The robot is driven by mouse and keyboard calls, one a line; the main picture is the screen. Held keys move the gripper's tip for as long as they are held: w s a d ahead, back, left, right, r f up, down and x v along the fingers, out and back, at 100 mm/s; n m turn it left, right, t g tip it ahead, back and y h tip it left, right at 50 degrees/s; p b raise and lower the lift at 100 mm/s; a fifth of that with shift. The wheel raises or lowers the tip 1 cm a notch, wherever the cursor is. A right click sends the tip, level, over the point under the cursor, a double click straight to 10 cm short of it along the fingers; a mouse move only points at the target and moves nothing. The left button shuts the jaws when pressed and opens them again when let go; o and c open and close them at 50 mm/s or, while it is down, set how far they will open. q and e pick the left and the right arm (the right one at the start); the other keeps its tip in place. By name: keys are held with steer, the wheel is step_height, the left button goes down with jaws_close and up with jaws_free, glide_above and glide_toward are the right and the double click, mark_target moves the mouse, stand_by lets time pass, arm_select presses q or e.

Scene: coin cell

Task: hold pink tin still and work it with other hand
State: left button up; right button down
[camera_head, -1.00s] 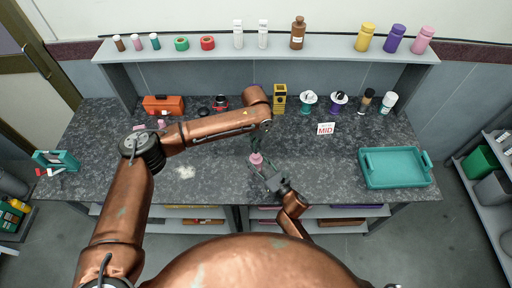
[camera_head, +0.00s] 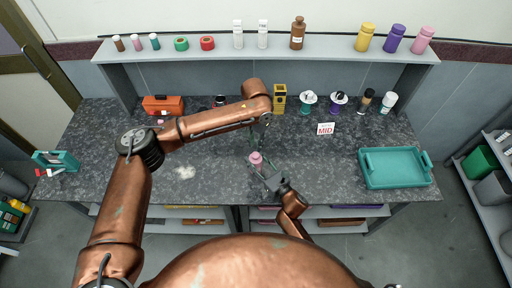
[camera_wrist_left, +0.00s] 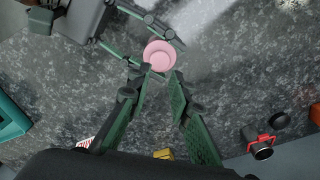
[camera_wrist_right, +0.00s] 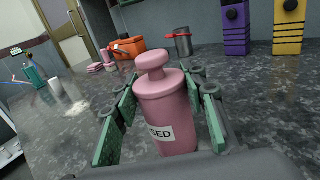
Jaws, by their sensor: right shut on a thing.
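The pink tin (camera_head: 256,159) stands upright on the dark speckled bench, near its front middle. In the right wrist view the tin (camera_wrist_right: 166,105) has a round knob on top and a white label, partly hidden, ending in "SED". My right gripper (camera_head: 264,169) is shut on the tin's body from the front right, one finger on each side. My left gripper (camera_wrist_left: 162,74) is over the tin, its green-padded fingers apart, pointing at the round pink top (camera_wrist_left: 159,54). The left fingers look empty. In the head view the left gripper is small and dark.
An orange box (camera_head: 163,105) is at back left. White powder (camera_head: 185,172) lies on the left bench.

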mark_target(256, 154)
arm_select(q)
step_height(256, 154, up, 9)
steer(key=shift+f, duration=0.1)
arm_select(e)
steer(key=c, duration=1.1)
jaws_free()
steer(key=shift+c, duration=0.2)
steer(key=shift+s, duration=0.1)
